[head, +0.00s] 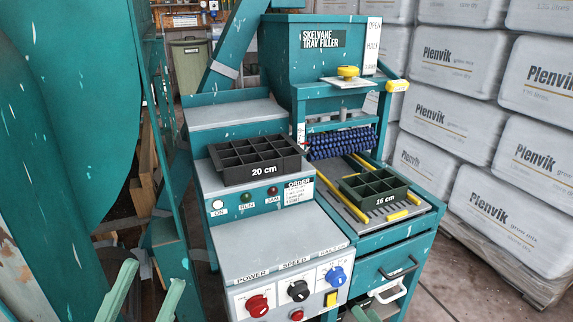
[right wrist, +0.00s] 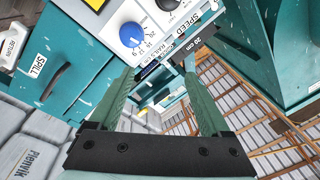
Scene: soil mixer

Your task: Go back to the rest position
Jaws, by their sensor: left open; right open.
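My left gripper (head: 155,272) is at the bottom left of the head view, its two green fingers apart and nothing between them. My right gripper shows in the right wrist view (right wrist: 160,73), with green fingers spread and empty, close to the blue knob (right wrist: 131,35) of the control panel. In the head view only green tips of it show at the bottom edge, below the panel. The teal tray filler (head: 322,92) stands in the middle. A black 20 cm tray (head: 262,170) rests on the console.
The panel carries red (head: 258,304), black (head: 298,290) and blue (head: 335,275) knobs. A white handle (head: 393,293) and a dark handle (head: 399,268) stick out at the front. Stacked Plenvik bags (head: 505,165) fill the right. Large teal machinery (head: 70,80) stands at the left.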

